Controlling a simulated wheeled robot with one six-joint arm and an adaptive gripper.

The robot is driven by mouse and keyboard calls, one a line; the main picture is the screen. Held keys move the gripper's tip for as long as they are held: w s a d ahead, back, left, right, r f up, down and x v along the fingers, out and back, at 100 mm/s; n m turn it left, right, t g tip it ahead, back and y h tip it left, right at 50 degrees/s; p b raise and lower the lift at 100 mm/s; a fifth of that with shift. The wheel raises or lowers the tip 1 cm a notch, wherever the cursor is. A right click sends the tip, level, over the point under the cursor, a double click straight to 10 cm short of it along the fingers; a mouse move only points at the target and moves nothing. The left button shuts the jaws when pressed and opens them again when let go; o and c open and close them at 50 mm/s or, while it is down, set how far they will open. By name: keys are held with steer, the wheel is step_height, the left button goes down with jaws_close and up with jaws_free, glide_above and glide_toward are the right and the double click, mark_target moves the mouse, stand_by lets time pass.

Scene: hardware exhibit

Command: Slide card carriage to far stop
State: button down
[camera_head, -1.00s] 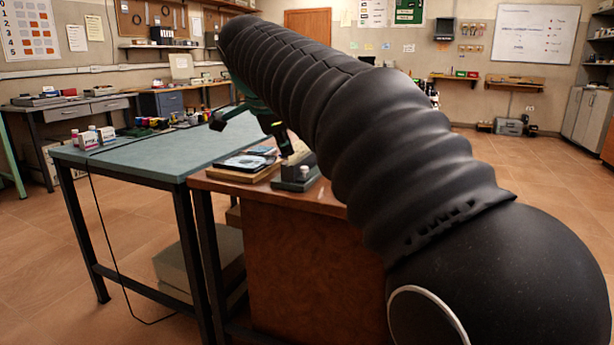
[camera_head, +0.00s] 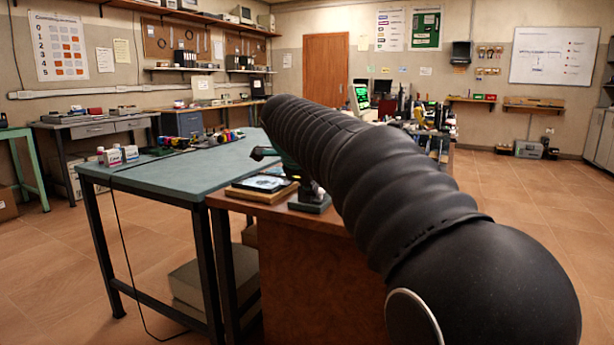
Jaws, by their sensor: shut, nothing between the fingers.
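My arm's black ribbed sleeve crosses the view from lower right to upper middle. My gripper (camera_head: 308,190) shows small and dark below the green and black wrist, shut and empty, pointing down over the brown counter (camera_head: 310,221). It is at or just above a small device with a grey-green base (camera_head: 311,204), perhaps the one with the card carriage. Whether they touch I cannot tell. The upper part of the device, its carriage and its stops are hidden by my wrist and arm or too small to make out.
A framed tablet-like panel (camera_head: 263,184) lies on the counter left of the device. The teal table (camera_head: 180,176) adjoins on the left, with white bottles (camera_head: 114,156) and coloured items at its back. Open floor (camera_head: 510,190) lies to the right.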

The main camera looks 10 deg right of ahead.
mark_target(320, 197)
steer(key=shift+w+d+f+p, duration=0.15)
steer(key=shift+w+d+f, duration=0.2)
steer(key=shift+w, duration=0.4)
steer(key=shift+w+d+f+p, duration=0.15)
steer(key=shift+w+d+f, duration=0.2)
steer(key=shift+w, duration=0.4)
steer(key=shift+w+d+f+p, duration=0.2)
steer(key=shift+w+d, duration=0.25)
steer(key=shift+w, duration=0.3)
